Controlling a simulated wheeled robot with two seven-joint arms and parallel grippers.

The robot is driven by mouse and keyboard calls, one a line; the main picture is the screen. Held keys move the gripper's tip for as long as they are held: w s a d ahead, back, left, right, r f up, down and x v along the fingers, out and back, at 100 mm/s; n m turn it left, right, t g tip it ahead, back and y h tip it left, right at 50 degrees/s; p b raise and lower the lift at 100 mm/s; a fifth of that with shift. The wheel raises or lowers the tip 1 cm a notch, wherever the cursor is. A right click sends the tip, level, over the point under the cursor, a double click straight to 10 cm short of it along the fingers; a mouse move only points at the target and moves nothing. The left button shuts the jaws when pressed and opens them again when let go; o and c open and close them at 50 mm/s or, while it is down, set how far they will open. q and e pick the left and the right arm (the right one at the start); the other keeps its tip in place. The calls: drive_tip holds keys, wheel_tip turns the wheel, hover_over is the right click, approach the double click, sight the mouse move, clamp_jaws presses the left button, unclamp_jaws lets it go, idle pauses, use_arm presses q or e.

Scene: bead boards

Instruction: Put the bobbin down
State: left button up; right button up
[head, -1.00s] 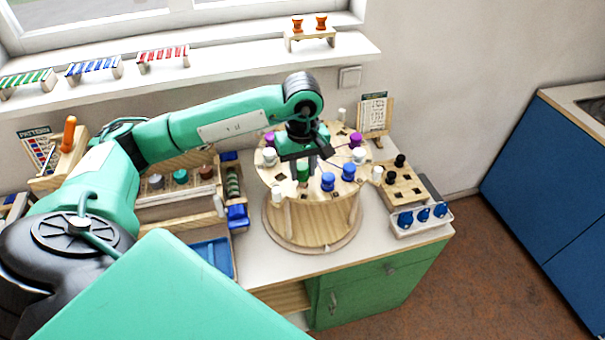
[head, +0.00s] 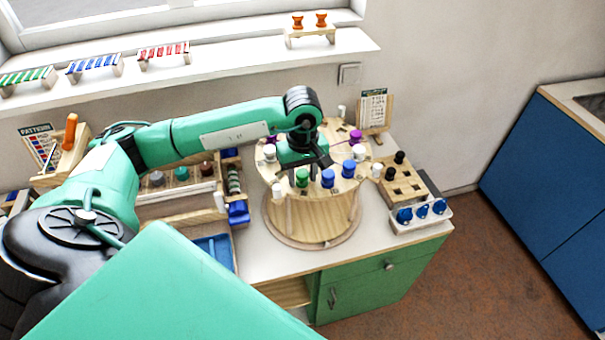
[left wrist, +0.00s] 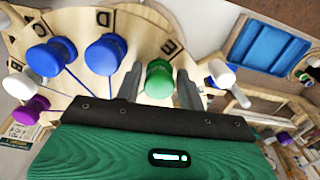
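The green bobbin (head: 302,178) stands upright on the round wooden board (head: 312,212), near its front edge. In the left wrist view the green bobbin (left wrist: 158,80) is near the letter E, between the two spread finger lines. My left gripper (head: 305,160) is open, just behind and above the bobbin in the head view. In the left wrist view, my left gripper (left wrist: 160,85) shows a narrow gap on each side of the bobbin. My right gripper is not in view.
Blue bobbins (head: 328,179), white bobbins (head: 277,191) and purple bobbins (head: 355,137) stand close by on the board. A wooden rack (head: 405,185) with black pegs is at right. A blue tray (head: 213,250) lies at left. A pattern card (head: 373,108) stands behind.

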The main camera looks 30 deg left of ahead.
sight(303, 173)
use_arm(q)
drive_tip(key=shift+r, duration=0.2)
wheel_tip(303, 173, up, 12)
drive_tip(key=b, duration=0.4)
drive_tip(key=shift+b, duration=0.3)
drive_tip(key=shift+f, duration=0.15)
idle(0.3)
